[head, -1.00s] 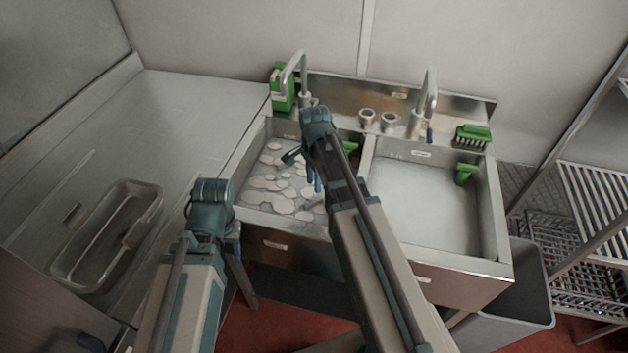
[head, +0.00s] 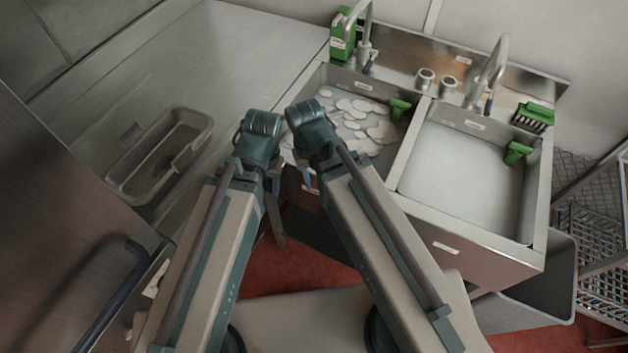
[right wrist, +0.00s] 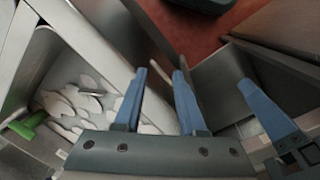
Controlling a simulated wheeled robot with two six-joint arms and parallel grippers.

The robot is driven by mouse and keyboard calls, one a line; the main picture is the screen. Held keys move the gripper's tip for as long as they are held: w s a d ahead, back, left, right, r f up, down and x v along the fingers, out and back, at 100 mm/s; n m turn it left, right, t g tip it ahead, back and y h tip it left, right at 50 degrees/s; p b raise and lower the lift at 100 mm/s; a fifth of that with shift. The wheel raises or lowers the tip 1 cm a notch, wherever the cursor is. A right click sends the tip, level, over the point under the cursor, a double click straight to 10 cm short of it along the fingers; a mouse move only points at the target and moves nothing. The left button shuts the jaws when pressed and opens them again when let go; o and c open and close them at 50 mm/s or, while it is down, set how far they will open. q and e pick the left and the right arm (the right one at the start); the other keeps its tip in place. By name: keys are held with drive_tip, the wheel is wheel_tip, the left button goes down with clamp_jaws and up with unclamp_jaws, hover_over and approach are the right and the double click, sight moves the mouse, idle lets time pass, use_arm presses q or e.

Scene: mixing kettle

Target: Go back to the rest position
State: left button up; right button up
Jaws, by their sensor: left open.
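My left gripper (head: 276,208) hangs below the end of its arm, in front of the left sink's near edge, partly hidden by the arm. My right gripper (head: 308,180) is close to its right, mostly hidden under its own arm. In the right wrist view the right gripper (right wrist: 160,78) has its two blue fingers apart, with nothing seen between them. Another blue finger (right wrist: 265,110) at the right of that view looks like part of my left gripper. No object is seen held by either gripper.
The left sink (head: 406,130) holds several white discs (head: 362,106) and a green-handled tool (head: 399,108). The right sink (head: 465,175) holds another green tool (head: 517,152). A tray (head: 130,190) is on the left counter. A grey bin (head: 545,285) and wire racks (head: 600,240) stand right.

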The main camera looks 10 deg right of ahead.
drive_tip(key=shift+s+a+n, duration=0.4)
drive_tip(key=shift+s+n, duration=0.3)
drive_tip(key=shift+n, duration=0.1)
idle(3.7)
